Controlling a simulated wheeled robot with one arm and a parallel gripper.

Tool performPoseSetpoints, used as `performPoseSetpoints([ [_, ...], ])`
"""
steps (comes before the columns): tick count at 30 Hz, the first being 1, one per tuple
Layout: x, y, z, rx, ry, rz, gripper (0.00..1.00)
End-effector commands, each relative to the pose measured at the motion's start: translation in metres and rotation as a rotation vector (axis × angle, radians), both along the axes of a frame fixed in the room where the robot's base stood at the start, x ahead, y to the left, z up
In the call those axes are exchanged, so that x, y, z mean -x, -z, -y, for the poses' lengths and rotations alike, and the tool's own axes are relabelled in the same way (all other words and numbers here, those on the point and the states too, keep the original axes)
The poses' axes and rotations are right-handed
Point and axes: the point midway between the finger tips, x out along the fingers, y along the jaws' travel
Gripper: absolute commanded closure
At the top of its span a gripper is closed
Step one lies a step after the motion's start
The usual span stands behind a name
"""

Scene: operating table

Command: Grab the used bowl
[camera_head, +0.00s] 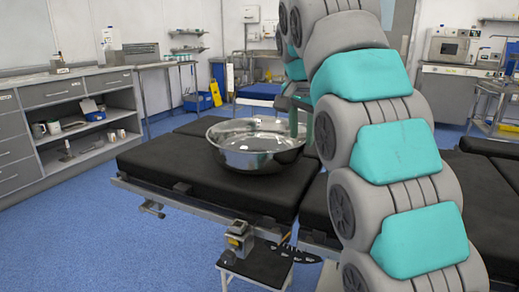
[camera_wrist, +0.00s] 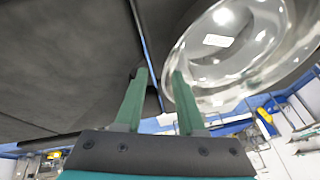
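The used bowl (camera_head: 240,150) is a wide, shiny metal bowl, standing upright on the black operating table. In the wrist view the bowl (camera_wrist: 225,45) fills the upper right, cut off by the frame's edge. My gripper (camera_head: 301,132) is at the bowl's right rim in the head view, its green fingers pointing down. In the wrist view my gripper (camera_wrist: 159,74) is open with a gap between its fingers. The right fingertip overlaps the bowl's edge; I cannot tell whether it touches. My arm hides part of the table behind the bowl.
The black operating table (camera_head: 160,160) has bare padding left of the bowl. A small stand (camera_head: 258,265) with a device is in front of the table. A grey cabinet with shelves (camera_head: 75,95) is at the left. Blue floor is open between cabinet and table.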

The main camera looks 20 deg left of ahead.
Motion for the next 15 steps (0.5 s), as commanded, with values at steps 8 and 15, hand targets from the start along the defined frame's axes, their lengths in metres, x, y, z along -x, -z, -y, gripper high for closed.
performPoseSetpoints([
  [8,-0.005,0.008,-0.009,-0.011,0.005,0.005,0.61],
  [15,-0.013,0.022,-0.011,-0.012,0.004,0.008,0.61],
])
